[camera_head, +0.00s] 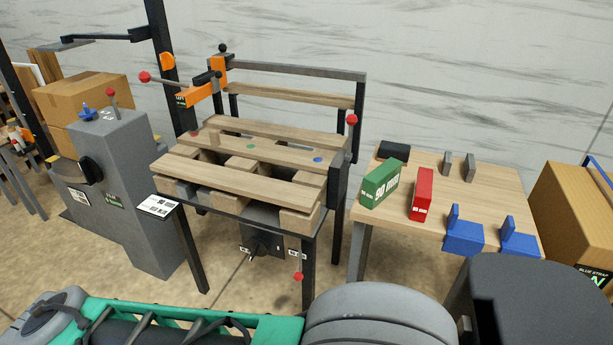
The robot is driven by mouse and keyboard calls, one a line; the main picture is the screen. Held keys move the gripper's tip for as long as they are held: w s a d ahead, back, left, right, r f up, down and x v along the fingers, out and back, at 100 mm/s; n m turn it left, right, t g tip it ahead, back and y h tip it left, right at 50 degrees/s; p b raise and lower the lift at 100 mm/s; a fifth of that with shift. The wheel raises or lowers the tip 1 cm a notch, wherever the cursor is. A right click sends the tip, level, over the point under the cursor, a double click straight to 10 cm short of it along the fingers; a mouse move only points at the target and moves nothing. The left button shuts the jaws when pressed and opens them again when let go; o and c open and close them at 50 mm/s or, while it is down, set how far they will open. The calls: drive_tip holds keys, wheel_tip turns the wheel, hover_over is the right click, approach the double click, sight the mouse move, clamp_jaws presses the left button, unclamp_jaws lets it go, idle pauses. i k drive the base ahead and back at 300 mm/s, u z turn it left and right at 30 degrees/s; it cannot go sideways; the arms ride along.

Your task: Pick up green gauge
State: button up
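The green gauge (381,184) is a green block with white lettering that appears to read "80 mm". It rests on the light wooden table (468,206) at the right, near that table's left edge. A red block with white lettering (421,194) stands just to its right, with a small gap between them. My gripper's fingers do not show. Large grey and dark rounded parts of my arm fill the bottom right, in front of the table's near side.
Blue brackets (464,236) sit at the table's front right. Small grey plates (469,167) and a black block (393,151) are at the back. A slatted wooden workstation (240,160) with red-knobbed levers stands left. A cardboard box (572,218) is right.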

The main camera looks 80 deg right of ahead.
sight(384, 179)
drive_tip(key=u, duration=0.45)
drive_tip(key=k, duration=1)
drive_tip(key=z, duration=0.9)
